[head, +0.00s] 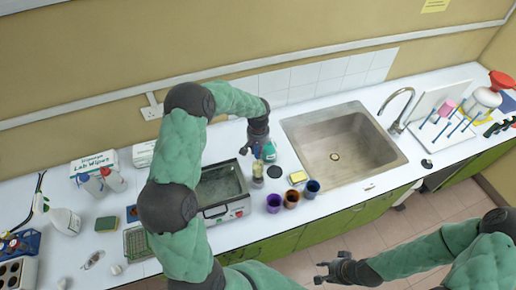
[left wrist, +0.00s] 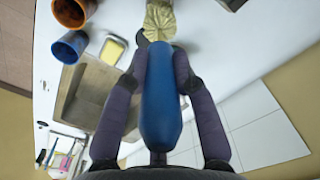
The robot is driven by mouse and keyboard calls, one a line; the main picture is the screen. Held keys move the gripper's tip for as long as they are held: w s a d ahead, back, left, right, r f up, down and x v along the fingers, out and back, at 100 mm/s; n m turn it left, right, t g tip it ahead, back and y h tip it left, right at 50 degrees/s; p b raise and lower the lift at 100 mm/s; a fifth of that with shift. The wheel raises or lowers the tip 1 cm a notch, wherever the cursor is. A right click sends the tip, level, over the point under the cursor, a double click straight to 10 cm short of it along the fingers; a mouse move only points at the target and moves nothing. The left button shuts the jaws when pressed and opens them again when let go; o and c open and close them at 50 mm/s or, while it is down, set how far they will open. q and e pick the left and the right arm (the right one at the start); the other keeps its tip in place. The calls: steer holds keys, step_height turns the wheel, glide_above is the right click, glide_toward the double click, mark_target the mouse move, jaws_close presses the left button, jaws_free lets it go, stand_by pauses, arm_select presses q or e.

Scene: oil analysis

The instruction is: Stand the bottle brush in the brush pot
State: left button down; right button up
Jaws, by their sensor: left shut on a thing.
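My left gripper (head: 257,150) is shut on the blue handle (left wrist: 160,100) of the bottle brush, above the counter between the metal bath and the sink. The handle lies between the two fingers in the left wrist view. The brush's pale yellowish bristles (left wrist: 160,20) extend beyond the fingertips and point down in the head view (head: 257,170). Purple (head: 273,203), brown-orange (head: 291,199) and blue (head: 312,188) cups stand at the counter's front edge. I cannot tell which vessel is the brush pot. My right gripper (head: 328,271) is empty and appears open, low in front of the counter.
A yellow sponge (head: 298,177) lies by the sink (head: 345,150). The metal bath (head: 222,190) is left of the brush. A drying rack with colored pegs (head: 450,115) stands at the far right.

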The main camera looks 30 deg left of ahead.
mark_target(258, 164)
arm_select(q)
steer(key=shift+f+b, duration=0.6)
steer(key=shift+f, duration=0.65)
steer(key=shift+f+b, duration=2.1)
steer(key=shift+f, duration=0.3)
steer(key=c, duration=0.9)
jaws_free()
steer(key=shift+r, duration=0.15)
step_height(258, 164, up, 12)
steer(key=shift+f, duration=0.1)
